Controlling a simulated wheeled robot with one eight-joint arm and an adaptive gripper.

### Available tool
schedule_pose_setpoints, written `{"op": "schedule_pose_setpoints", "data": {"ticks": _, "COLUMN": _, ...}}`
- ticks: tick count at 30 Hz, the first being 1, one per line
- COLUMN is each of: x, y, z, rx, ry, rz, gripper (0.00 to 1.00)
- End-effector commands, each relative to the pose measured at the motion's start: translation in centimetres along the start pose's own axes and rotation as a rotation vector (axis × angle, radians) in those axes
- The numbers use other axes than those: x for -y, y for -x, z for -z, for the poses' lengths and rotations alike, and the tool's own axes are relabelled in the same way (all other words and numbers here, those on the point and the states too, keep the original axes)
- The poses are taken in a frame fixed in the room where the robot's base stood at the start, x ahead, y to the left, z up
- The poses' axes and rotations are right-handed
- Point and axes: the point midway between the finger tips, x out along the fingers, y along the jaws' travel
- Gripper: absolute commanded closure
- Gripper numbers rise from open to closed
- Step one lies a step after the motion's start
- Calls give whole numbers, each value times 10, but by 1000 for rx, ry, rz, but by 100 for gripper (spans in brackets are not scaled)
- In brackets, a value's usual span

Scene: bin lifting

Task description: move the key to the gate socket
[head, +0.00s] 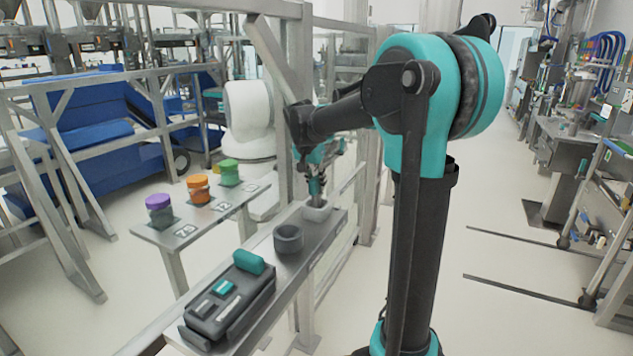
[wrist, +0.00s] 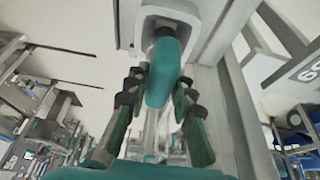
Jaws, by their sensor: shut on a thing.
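The key (wrist: 162,78) is a teal rod with a dark end, held between my gripper's fingers. My gripper (head: 317,183) is shut on it and points down over a pale socket (head: 318,212) at the far end of the narrow bench. In the wrist view, the key's dark end reaches the opening of the pale socket (wrist: 140,30); how deep it sits cannot be told. My gripper's fingers (wrist: 160,100) flank the key there. In the head view the key is mostly hidden by the fingers.
A dark grey cup (head: 289,239) stands on the bench (head: 262,309) nearer me, then a black case (head: 229,305) with teal parts. A side table (head: 157,238) holds purple, orange and green-lidded jars. Metal posts and rails stand close behind my gripper. The floor at right is open.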

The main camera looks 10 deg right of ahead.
Motion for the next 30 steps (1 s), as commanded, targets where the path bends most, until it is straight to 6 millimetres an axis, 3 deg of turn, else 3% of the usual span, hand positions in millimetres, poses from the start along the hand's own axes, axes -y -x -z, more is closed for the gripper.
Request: {"op": "schedule_pose_setpoints", "data": {"ticks": 30, "x": 0, "y": -17, "z": -7, "rx": 0, "ry": 0, "rz": 0, "gripper": 100}}
